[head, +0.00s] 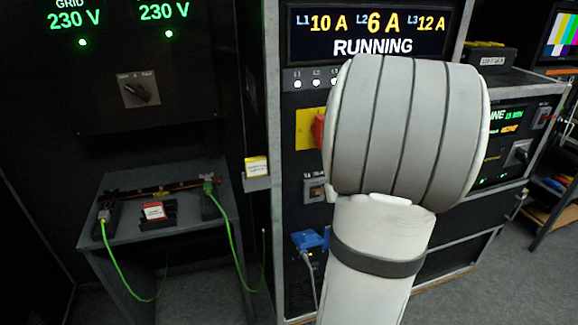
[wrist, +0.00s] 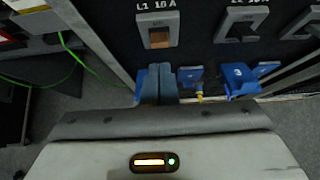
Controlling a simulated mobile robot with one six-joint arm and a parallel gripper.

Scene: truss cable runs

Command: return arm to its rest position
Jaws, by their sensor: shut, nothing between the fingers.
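My arm (head: 385,190) stands large in the head view, in front of the power cabinet. It hides my gripper there. In the wrist view my gripper (wrist: 156,84) shows its two blue-grey fingers shut together with nothing between them.
Blue connectors (wrist: 239,82) sit right of my fingers; one blue plug with a cable (head: 307,240) is left of my arm. A low grey table (head: 160,232) with green cables (head: 236,250) stands left. Dark floor (wrist: 60,125) is open lower left.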

